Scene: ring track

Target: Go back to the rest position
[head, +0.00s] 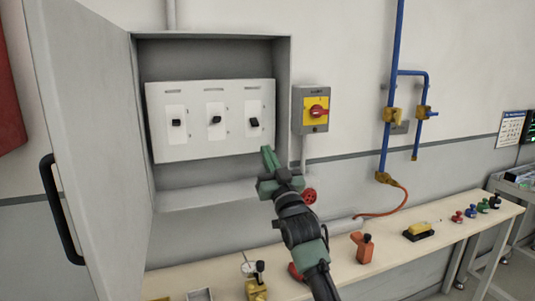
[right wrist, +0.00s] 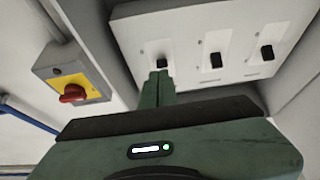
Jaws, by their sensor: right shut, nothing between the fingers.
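My right gripper (head: 267,158) is green and shut, with nothing between its fingers. In the head view it is raised in front of the lower right part of the open grey cabinet (head: 283,80). The right wrist view shows its closed fingertips (right wrist: 159,76) pointing up toward the white breaker panel (right wrist: 132,33), just below one black switch (right wrist: 162,61) as pictured. I cannot tell whether they touch the panel. The panel also shows in the head view (head: 195,97) with three black switches. My left gripper is not in view.
The cabinet door (head: 90,130) stands open at the left. Blue pipes (head: 386,90) run down the wall. The bench (head: 400,262) below holds several small items, including an orange tool (head: 364,247).

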